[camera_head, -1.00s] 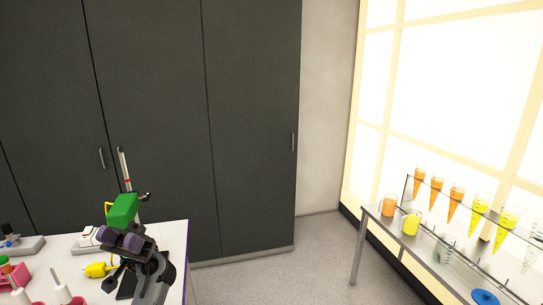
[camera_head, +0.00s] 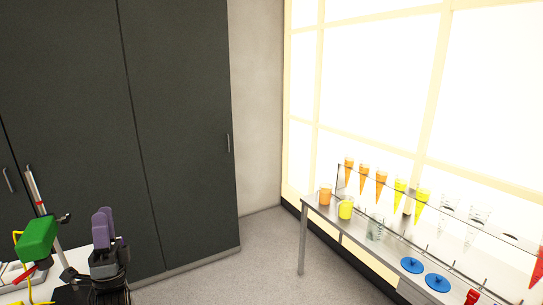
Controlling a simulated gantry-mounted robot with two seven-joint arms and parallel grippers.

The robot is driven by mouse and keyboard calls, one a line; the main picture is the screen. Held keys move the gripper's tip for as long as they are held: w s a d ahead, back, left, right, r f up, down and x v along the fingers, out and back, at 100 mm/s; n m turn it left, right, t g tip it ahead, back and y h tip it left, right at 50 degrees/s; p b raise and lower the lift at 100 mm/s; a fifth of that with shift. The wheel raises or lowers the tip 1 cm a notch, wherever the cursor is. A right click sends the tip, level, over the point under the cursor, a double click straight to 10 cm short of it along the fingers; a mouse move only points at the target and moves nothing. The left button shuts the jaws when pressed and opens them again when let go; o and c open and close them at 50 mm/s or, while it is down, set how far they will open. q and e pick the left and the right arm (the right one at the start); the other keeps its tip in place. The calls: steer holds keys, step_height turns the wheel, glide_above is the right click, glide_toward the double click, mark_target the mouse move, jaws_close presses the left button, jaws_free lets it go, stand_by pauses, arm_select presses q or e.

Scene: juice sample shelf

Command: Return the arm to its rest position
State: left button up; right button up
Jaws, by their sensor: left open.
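My left gripper (camera_head: 104,222), dark with purple fingers, points up near the lower left of the head view. It is open with nothing seen between its fingers, and part of the forearm is cut off by the bottom edge. It stands in front of the table's right end, to the right of a green device (camera_head: 38,238) by a metal stand pole (camera_head: 46,218). A gap shows between the gripper and the green device. My right gripper is not in view.
A shelf rack (camera_head: 325,216) on the right holds several orange and yellow cones, an orange cup (camera_head: 325,195), a yellow cup (camera_head: 346,209) and blue lids (camera_head: 412,265). Dark cabinets (camera_head: 180,130) stand behind. Grey floor (camera_head: 250,262) lies open between table and rack.

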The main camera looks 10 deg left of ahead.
arm_select(q)
steer(key=w+a+f+n+g+y, duration=0.1)
steer(key=w+a+f+n+g, duration=0.3)
steer(key=w+f+n+g, duration=0.7)
step_height(320, 180, down, 16)
steer(key=d+n+g+h, duration=0.1)
steer(key=n+g+h, duration=0.25)
steer(key=g, duration=0.55)
steer(key=s+d+f+n+g, duration=0.2)
steer(key=s+f+n+g, duration=0.3)
steer(key=s+f+g, duration=0.45)
steer(key=s+d+f+m+t+h, duration=0.1)
steer(key=s+d+f+m+h, duration=0.1)
steer(key=s+d+f, duration=0.75)
steer(key=s+d+r+h, duration=0.15)
steer(key=s+d, duration=0.45)
steer(key=s, duration=0.7)
steer(key=s+d+r+h, duration=0.1)
steer(key=s+d+r, duration=0.3)
steer(key=s, duration=1)
step_height(320, 180, up, 32)
steer(key=w+d+p, duration=0.1)
steer(key=p, duration=3.1)
steer(key=shift+d+p, duration=0.15)
steer(key=shift+p, duration=0.2)
steer(key=shift+w+f, duration=0.1)
steer(key=shift+f, duration=0.05)
